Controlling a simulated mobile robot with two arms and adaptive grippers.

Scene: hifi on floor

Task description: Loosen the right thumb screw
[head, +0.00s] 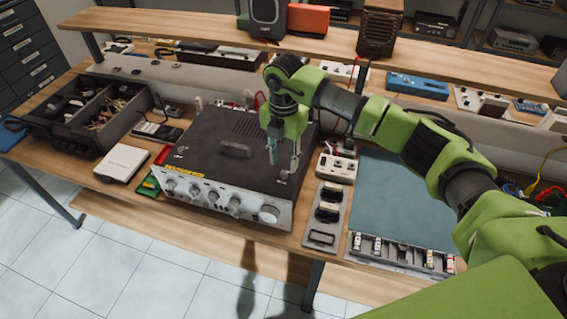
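The hifi unit (215,165) is a dark-topped box with a silver knobbed front, standing on the wooden workbench. The right thumb screw (284,176) shows as a small light spot on its top, near the right edge. Another small screw (181,150) sits near the left edge of the top. My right gripper (283,165) points down over the right part of the top, its two fingers apart and nothing seen between them. Its tips are close to the right screw; I cannot tell whether they touch it. My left gripper is not in view.
A shelf (200,27) with devices runs above the bench's back. A sectioned dark tray (108,130) and a white box (121,163) stand left. A grey tray (325,220), a blue-green mat (395,200) and a tool strip (400,255) lie right.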

